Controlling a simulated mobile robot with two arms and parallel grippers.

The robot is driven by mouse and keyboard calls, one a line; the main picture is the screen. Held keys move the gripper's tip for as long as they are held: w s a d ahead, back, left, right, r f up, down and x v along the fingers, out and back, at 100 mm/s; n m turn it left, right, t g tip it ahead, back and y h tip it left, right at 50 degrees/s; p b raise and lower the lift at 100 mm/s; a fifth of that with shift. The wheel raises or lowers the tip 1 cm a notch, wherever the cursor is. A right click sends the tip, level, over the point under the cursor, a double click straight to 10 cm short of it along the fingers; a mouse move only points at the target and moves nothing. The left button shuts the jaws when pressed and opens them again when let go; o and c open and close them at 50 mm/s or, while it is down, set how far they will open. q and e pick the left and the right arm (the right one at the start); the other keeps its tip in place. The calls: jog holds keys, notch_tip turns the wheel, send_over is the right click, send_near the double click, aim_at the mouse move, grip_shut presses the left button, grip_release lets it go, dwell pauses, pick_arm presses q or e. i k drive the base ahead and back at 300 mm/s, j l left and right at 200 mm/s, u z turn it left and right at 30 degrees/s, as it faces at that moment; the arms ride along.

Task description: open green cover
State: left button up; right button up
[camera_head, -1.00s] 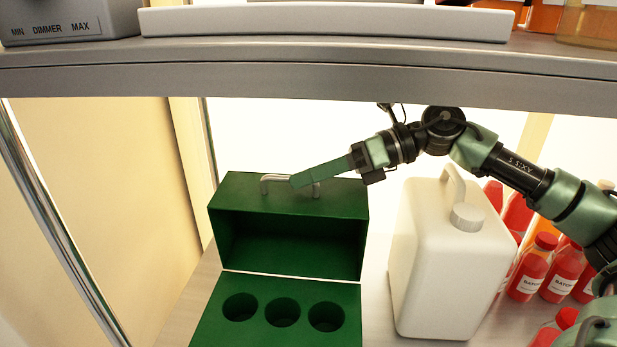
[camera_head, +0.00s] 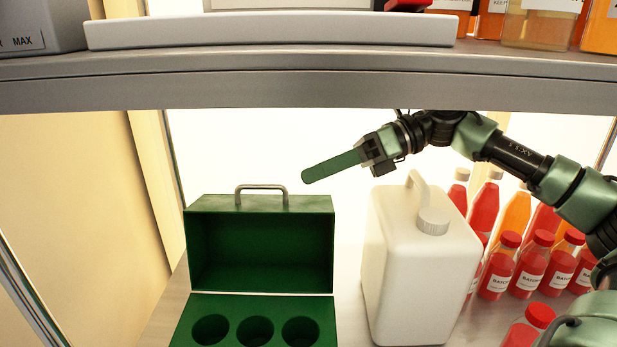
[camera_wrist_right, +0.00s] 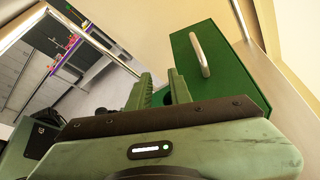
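The green cover (camera_head: 260,203) is a box-like lid with a silver handle (camera_head: 262,187) on its upper face. It stands raised behind a green base (camera_head: 255,306) with round holes, its hollow side facing me. In the right wrist view the cover (camera_wrist_right: 228,75) and its handle (camera_wrist_right: 199,54) are beyond the fingers to the right. My right gripper (camera_head: 306,176) is above and right of the handle, apart from it. In the right wrist view its fingers (camera_wrist_right: 161,85) have an empty gap between them. My left gripper is not in view.
A white jug (camera_head: 415,270) stands close right of the green box. Red bottles (camera_head: 497,265) stand right of the jug. A grey shelf edge (camera_head: 300,80) spans above, over my right arm. Room above the cover is clear.

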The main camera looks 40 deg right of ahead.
aim_at(237, 242)
jog(key=k+j, duration=0.8)
